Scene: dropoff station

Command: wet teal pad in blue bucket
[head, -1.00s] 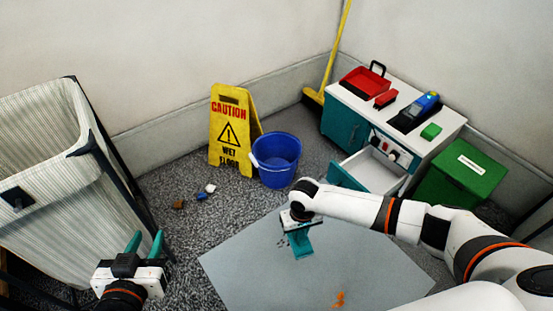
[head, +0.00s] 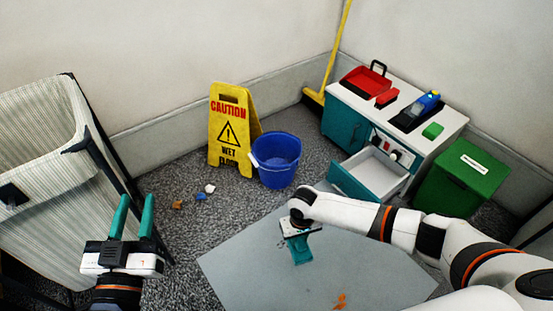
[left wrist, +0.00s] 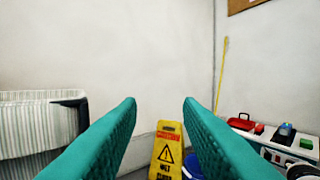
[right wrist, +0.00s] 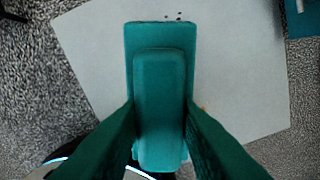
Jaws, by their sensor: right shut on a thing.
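My right gripper (head: 298,226) is low over the grey floor panel, shut on a teal pad (head: 302,252). In the right wrist view the pad (right wrist: 160,38) is a flat teal slab with a raised teal grip between the fingers. I cannot tell whether it touches the panel or is wet. The blue bucket (head: 276,165) stands upright behind the panel, with a grey-blue surface inside. The bucket also shows partly in the left wrist view (left wrist: 192,166), behind a finger. My left gripper (head: 133,217) is open and empty near the laundry hamper.
The grey panel (head: 235,270) carries dark specks by the pad and orange bits (head: 341,301). A yellow caution sign (head: 232,130) stands beside the bucket. Small litter (head: 201,196) lies on the carpet. A cabinet with an open drawer (head: 380,170) and a green bin (head: 465,178) stand right.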

